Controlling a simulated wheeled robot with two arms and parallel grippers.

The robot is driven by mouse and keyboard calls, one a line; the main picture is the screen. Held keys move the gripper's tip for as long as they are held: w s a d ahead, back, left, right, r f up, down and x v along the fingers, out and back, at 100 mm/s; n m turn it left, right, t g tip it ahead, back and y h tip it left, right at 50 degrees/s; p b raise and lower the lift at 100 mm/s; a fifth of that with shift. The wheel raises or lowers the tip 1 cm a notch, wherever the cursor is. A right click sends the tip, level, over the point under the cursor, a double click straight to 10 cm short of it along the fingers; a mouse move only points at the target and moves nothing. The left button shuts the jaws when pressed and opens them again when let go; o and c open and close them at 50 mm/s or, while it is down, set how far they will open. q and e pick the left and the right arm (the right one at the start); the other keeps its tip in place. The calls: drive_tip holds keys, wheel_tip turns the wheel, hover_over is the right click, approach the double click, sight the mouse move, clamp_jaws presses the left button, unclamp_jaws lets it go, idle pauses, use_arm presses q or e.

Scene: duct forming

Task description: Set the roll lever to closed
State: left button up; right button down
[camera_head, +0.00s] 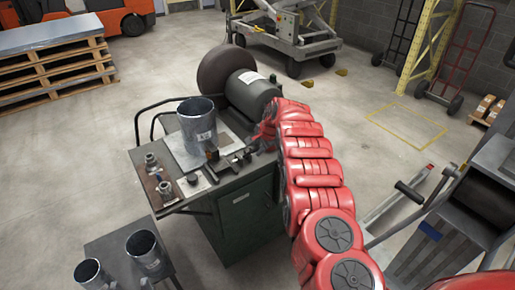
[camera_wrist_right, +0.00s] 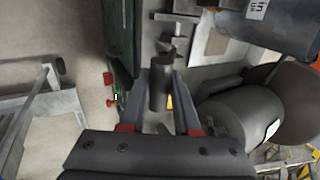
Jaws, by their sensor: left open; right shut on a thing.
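The forming machine (camera_head: 240,212) is a green cabinet with a dark grey roll (camera_head: 250,96) at its back. The right wrist view shows the dark cylindrical grip of the roll lever (camera_wrist_right: 159,88) between the fingers of my right gripper (camera_wrist_right: 166,88), which is shut on it. In the head view my red right arm reaches up to the machine's right side; its fingers and the lever are mostly hidden there. The lever's exact angle is unclear.
A metal duct (camera_head: 197,125) stands on the machine top beside small fittings (camera_head: 165,188). Two more ducts (camera_head: 147,250) stand on a low table at lower left. A lift (camera_head: 285,35), pallets (camera_head: 55,70) and red hand truck (camera_head: 465,60) stand farther back. Floor between is clear.

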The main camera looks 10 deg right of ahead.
drive_tip(key=c, duration=0.6)
unclamp_jaws()
drive_tip(key=shift+s+d+f, duration=0.1)
drive_tip(key=shift+s+f, duration=0.4)
drive_tip(key=shift+o, duration=0.3)
drive_tip(key=shift+w+r, duration=0.1)
drive_tip(key=shift+w, duration=0.05)
drive_tip(key=shift+w+r, duration=0.1)
drive_tip(key=shift+v, duration=0.9)
drive_tip(key=v, duration=1.5)
drive_tip(key=shift+r+p, duration=0.25)
drive_tip(key=shift+p, duration=0.2)
